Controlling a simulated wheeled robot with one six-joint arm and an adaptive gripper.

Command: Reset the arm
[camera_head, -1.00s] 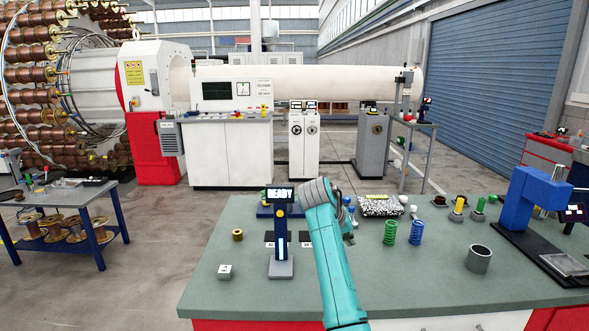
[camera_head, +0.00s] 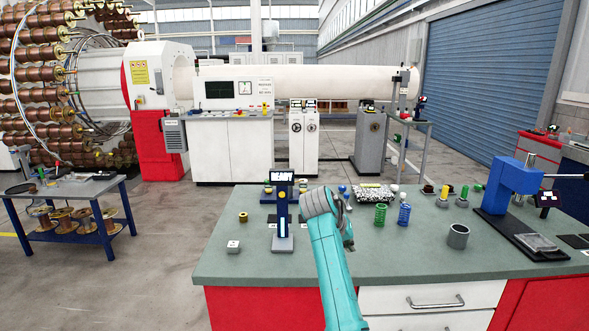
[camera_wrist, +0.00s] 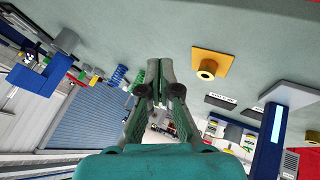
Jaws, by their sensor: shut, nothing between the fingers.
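My arm is teal and reaches up from the bottom of the head view, in front of the workbench (camera_head: 225,268). My gripper (camera_wrist: 153,66) shows in the wrist view with its fingers together and nothing between them. In the head view the gripper is mostly hidden behind my own grey wrist joint, above the bench top. The wrist view is strongly tilted, with the bench surface along its top.
A post with a READY display (camera_head: 282,208) stands just left of my arm. Green (camera_head: 380,214) and blue (camera_head: 404,214) springs, a grey cup (camera_head: 458,236) and a blue press (camera_head: 510,183) stand to the right. The bench's front left is mostly clear.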

